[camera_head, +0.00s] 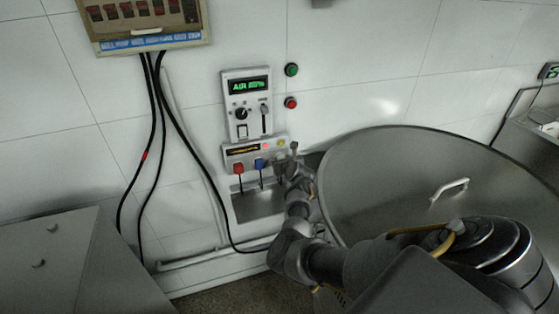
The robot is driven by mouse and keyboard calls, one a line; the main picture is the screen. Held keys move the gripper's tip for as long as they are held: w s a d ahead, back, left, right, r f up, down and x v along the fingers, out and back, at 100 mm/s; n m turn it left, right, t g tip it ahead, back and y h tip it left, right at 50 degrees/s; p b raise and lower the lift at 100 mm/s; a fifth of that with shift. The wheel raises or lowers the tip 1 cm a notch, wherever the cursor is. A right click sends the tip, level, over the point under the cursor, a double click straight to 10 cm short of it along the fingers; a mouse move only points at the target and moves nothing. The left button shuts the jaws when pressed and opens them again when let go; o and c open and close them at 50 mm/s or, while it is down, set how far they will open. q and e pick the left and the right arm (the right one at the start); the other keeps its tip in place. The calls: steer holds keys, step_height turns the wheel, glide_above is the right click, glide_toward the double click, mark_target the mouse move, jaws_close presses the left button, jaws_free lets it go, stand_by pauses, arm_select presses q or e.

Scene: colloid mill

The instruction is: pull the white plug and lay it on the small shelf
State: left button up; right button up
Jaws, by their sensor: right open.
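A small wall panel (240,152) carries a row of plugs. A red plug (238,168) and a blue plug (259,164) hang from it on the left and middle. My right gripper (287,154) is open at the right end of this row. A pale shape between its fingers may be the white plug, but it is too small and too covered to be sure, and I cannot tell whether the fingers touch it. The small grey shelf (250,208) sits below the plugs; my right arm covers its right end. My left gripper is not in view.
A control box (247,104) with a green display is above the plugs, with green (291,69) and red (291,103) buttons beside it. A large round metal lid (400,165) stands close at right. Black cables (150,130) hang at left. The visible shelf surface looks clear.

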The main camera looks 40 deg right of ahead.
steer(key=shift+c, duration=0.3)
jaws_close()
steer(key=shift+s+a+p, duration=0.35)
steer(key=shift+s+p, duration=0.35)
steer(key=shift+s, duration=0.25)
steer(key=shift+s+a+p, duration=0.3)
steer(key=shift+s+p, duration=0.35)
steer(key=shift+s, duration=0.25)
steer(key=shift+s+a+p, duration=0.35)
steer(key=shift+s+p, duration=0.35)
steer(key=shift+s, duration=0.25)
